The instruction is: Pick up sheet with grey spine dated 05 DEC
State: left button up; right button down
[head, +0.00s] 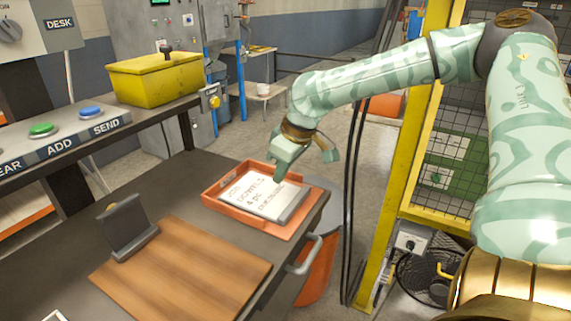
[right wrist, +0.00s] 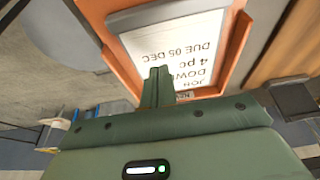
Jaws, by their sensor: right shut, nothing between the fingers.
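The sheet (head: 243,190) is white with dark hand lettering and lies in an orange tray (head: 212,193) on the dark bench. A grey spine (head: 294,208) runs along its right edge. In the right wrist view the sheet (right wrist: 200,45) is upside down and reads "DUE 05 DEC"; its grey spine (right wrist: 148,17) lies along the far edge. My right gripper (head: 280,174) is over the tray, fingers pointing down at the sheet. In the wrist view its fingers (right wrist: 159,72) are together and empty. Contact with the sheet cannot be told. My left gripper is not in view.
A wooden board (head: 180,270) and a dark stand (head: 127,232) are on the bench to the left. A button panel (head: 60,140) and yellow box (head: 153,80) are behind. A yellow post (head: 402,150) with mesh stands right of the bench. Floor lies between.

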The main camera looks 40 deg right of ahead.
aim_at(290, 195)
jog(key=x, duration=0.2)
jog(key=shift+f+b, duration=0.35)
jog(key=shift+b, duration=0.05)
jog(key=shift+s+f, duration=0.1)
jog(key=s, duration=0.1)
jog(key=s+d+p, duration=0.1)
jog(key=s, duration=0.1)
jog(key=shift+s+d, duration=0.1)
jog(key=shift+s, duration=0.15)
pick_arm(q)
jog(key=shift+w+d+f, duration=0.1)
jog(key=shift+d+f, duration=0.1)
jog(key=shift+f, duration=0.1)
